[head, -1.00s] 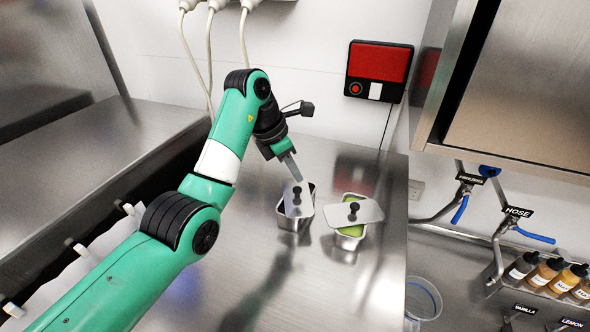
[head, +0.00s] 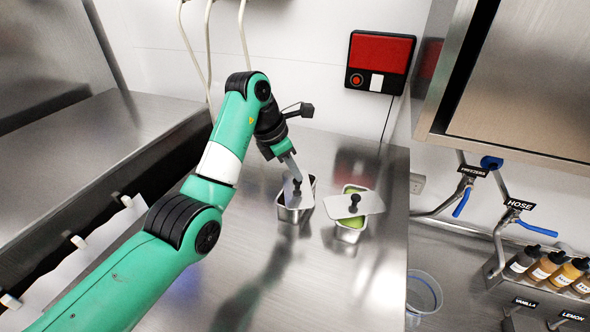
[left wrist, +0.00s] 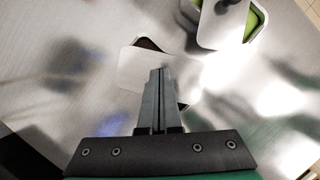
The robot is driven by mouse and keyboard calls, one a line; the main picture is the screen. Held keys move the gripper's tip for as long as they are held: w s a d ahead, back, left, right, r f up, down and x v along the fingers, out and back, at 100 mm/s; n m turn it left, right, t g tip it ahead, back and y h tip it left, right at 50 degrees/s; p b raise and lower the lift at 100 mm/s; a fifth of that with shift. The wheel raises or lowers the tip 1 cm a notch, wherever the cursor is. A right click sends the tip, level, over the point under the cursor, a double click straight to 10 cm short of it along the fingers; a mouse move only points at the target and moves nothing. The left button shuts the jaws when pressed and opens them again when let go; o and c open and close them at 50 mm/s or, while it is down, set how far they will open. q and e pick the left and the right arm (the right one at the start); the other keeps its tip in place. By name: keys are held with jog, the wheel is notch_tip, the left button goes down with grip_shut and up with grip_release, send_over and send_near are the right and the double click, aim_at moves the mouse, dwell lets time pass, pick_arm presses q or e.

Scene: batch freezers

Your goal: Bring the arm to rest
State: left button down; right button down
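My left gripper (head: 298,178) reaches down over a metal tub (head: 293,214) on the steel counter. Its two fingers lie together in the left wrist view (left wrist: 158,72), with only a thin line between them. The tub's flat lid (head: 304,199) has a black knob (head: 297,190) close by the fingertips. In the left wrist view this lid (left wrist: 130,68) lies behind the fingers, and its knob is hidden; I cannot tell whether they touch. The lid sits askew, with a dark opening showing beside it. My right gripper is not in view.
A second tub (head: 349,234) with green contents stands to the right, its knobbed lid (head: 369,202) askew. A clear round container (head: 423,292) and several sauce bottles (head: 547,267) are farther right. A red-and-black box (head: 378,62) hangs on the wall. The counter's front is clear.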

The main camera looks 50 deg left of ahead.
pick_arm(q)
notch_tip(320, 180, up, 3)
jog(key=p, duration=0.3)
jog(key=shift+f, duration=0.15)
jog(key=shift+r, duration=2.15)
